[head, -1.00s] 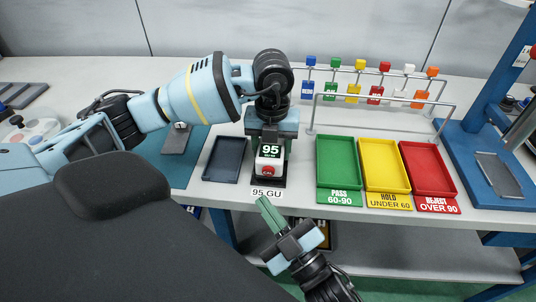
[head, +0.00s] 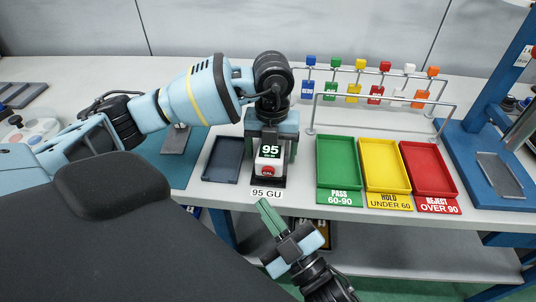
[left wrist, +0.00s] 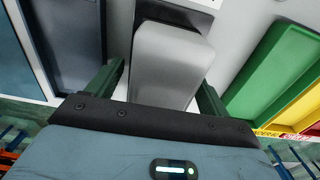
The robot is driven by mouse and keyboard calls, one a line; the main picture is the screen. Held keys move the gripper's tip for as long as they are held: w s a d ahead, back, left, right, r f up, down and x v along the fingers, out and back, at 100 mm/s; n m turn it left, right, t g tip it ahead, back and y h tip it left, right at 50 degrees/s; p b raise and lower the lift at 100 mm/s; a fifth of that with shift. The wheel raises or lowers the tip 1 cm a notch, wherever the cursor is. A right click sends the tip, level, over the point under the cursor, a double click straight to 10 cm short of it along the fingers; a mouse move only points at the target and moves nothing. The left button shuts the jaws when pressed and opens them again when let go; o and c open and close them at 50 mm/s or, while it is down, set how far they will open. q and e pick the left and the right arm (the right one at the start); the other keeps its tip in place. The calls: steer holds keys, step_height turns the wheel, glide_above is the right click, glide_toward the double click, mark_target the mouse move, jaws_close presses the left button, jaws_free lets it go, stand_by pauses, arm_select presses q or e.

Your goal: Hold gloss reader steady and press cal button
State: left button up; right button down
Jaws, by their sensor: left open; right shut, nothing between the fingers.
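The gloss reader (head: 268,160) is a small pale block on a dark base at the bench's front edge. Its dark display reads 95, and a red cal button (head: 268,171) is on its front. My left gripper (head: 273,148) is open above it, with a finger on either side. In the left wrist view the reader's grey body (left wrist: 168,62) lies between the green fingers, with a gap beside each. My right gripper (head: 263,203) is shut and empty, its green fingertips in front of and below the button, apart from it.
A label reading 95 GU (head: 266,194) is in front of the reader. A dark tray (head: 223,172) lies to its left. Green (head: 338,187), yellow (head: 386,187) and red (head: 430,188) trays are to its right. A rack with coloured tags (head: 375,92) stands behind.

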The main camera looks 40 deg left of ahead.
arm_select(q)
steer(key=shift+r, duration=0.2)
step_height(320, 180, up, 12)
steer(key=shift+f, duration=0.15)
stand_by(0.5)
steer(key=shift+d, duration=0.1)
